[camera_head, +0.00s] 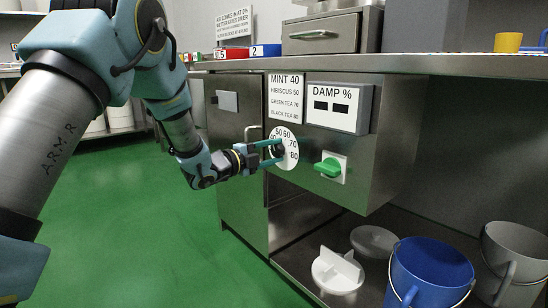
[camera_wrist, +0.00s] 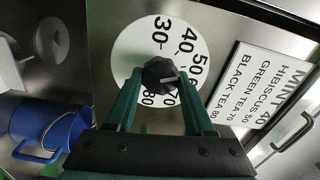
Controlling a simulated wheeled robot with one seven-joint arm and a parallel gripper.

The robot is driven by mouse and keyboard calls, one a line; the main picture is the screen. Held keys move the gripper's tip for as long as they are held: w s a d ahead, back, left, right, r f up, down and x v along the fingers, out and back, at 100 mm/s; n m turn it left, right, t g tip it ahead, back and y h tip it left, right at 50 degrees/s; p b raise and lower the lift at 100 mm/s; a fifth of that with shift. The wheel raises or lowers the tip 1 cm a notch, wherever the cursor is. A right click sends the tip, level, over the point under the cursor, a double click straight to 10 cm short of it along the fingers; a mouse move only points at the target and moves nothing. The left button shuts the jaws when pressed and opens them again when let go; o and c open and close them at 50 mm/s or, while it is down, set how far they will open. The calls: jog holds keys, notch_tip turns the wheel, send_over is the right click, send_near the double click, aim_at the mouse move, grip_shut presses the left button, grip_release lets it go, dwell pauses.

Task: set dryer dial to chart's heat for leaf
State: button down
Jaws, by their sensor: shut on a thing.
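The dryer dial has a white face (camera_head: 290,161) with printed numbers and a black knob (camera_wrist: 160,73) at its centre. In the wrist view the face (camera_wrist: 130,52) shows 30, 40, 50, 70 and 80. My gripper (camera_wrist: 158,84) is shut on the knob, one teal finger on each side. My gripper (camera_head: 277,152) partly covers the dial in the head view. I cannot tell which number the knob points to. The heat chart (camera_head: 286,98) above the dial reads mint 40, hibiscus 50, green tea 70, black tea 80; it also shows in the wrist view (camera_wrist: 259,86).
A damp display (camera_head: 337,106) with two dark windows and a green switch (camera_head: 330,167) are right of the dial. A wall sign (camera_head: 234,22) is only partly legible. A blue bucket (camera_head: 430,268) and a grey bucket (camera_head: 515,258) stand lower right. The green floor is clear at left.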

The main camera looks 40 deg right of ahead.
dwell(0.3)
jog(key=shift+c, duration=1.4)
grip_release()
jog(key=a+p, duration=0.2)
jog(key=a, duration=0.8)
jog(key=shift+w+a, duration=0.3)
jog(key=shift+a, duration=0.1)
